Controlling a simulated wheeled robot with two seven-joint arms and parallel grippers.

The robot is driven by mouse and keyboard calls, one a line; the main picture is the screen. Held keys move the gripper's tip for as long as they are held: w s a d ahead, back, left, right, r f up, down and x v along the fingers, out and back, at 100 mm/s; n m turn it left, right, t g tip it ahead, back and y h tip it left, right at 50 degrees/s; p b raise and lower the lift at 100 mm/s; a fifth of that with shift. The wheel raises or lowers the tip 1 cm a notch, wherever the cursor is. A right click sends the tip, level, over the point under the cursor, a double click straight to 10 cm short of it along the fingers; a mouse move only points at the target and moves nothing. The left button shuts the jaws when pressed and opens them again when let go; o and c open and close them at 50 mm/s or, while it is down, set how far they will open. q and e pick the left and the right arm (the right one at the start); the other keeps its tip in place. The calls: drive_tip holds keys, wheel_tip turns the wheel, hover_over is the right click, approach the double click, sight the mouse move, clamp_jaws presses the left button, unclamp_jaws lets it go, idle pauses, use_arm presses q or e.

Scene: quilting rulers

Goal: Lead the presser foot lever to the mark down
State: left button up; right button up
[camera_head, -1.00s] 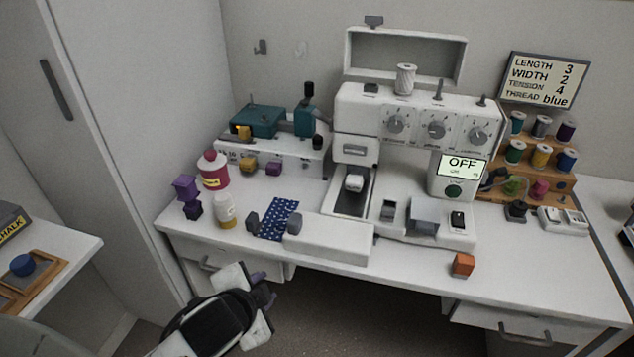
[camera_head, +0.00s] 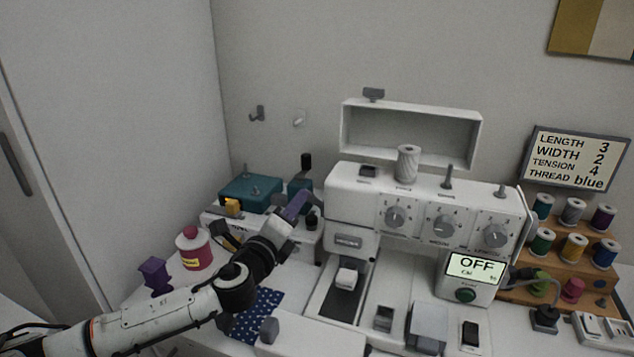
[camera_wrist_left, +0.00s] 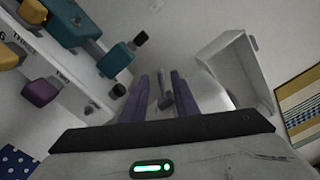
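The white sewing machine (camera_head: 350,205) stands on the table, its display reading OFF. My left gripper (camera_head: 298,205) is raised beside the left end of its head, with one purple finger clearly visible there. In the left wrist view the two purple fingers (camera_wrist_left: 160,97) are apart. A small grey lever (camera_wrist_left: 165,92), apparently the presser foot lever, shows in the gap between them; the fingers do not visibly close on it. In the head view the lever is hidden behind the gripper. I cannot make out the down mark. My right gripper is not in view.
A teal device (camera_head: 250,192) on a white stand is close on the left of the gripper, with a dark-knobbed lever. An open white lid (camera_head: 410,130) rises behind the machine.

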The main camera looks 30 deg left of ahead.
use_arm(q)
drive_tip(key=x, duration=0.8)
drive_tip(key=shift+w+a, duration=0.15)
drive_tip(key=shift+w, duration=0.15)
drive_tip(key=shift+r, duration=0.1)
clamp_jaws()
